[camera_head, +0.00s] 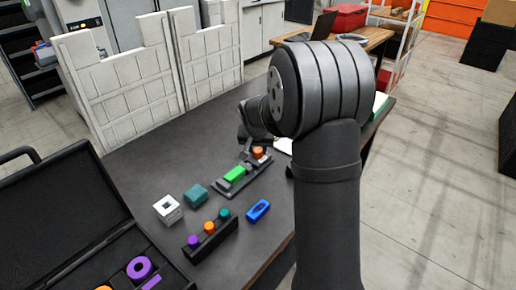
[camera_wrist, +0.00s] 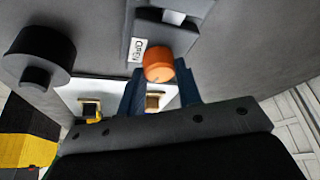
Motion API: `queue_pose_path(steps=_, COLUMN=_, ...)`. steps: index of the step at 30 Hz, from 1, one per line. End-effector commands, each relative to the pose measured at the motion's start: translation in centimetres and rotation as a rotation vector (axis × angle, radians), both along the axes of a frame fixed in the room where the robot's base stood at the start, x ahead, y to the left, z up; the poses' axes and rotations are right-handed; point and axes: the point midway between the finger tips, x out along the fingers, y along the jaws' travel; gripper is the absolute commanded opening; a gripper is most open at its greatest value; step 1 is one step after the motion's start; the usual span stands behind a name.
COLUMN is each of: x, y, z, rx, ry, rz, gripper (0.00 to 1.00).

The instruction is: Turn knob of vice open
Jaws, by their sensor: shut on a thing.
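The vice (camera_head: 226,187) is a dark grey fixture on the table, with a green block (camera_head: 234,174) in it. Its orange knob (camera_head: 259,152) is at the far end. In the wrist view the round orange knob (camera_wrist: 159,64) sits between the two dark blue fingers of my gripper (camera_wrist: 159,80), beside a white label reading "OPEN" (camera_wrist: 137,50). My gripper is shut on the knob. In the head view my gripper (camera_head: 255,146) is small and partly hidden behind my arm.
A white block (camera_head: 168,209), a teal block (camera_head: 195,195), a blue part (camera_head: 258,210) and a dark rack (camera_head: 212,238) with coloured knobs stand nearer. An open black case (camera_head: 75,200) is at left. White panels (camera_head: 120,85) stand behind the table. A black cylinder (camera_wrist: 38,55) shows in the wrist view.

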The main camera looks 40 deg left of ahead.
Motion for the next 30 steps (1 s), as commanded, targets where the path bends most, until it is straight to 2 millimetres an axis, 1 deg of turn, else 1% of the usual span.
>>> queue_pose_path(steps=30, x=-0.07, y=0.64, z=-0.03, rx=-0.001, ry=-0.001, rz=-0.958, gripper=0.09)
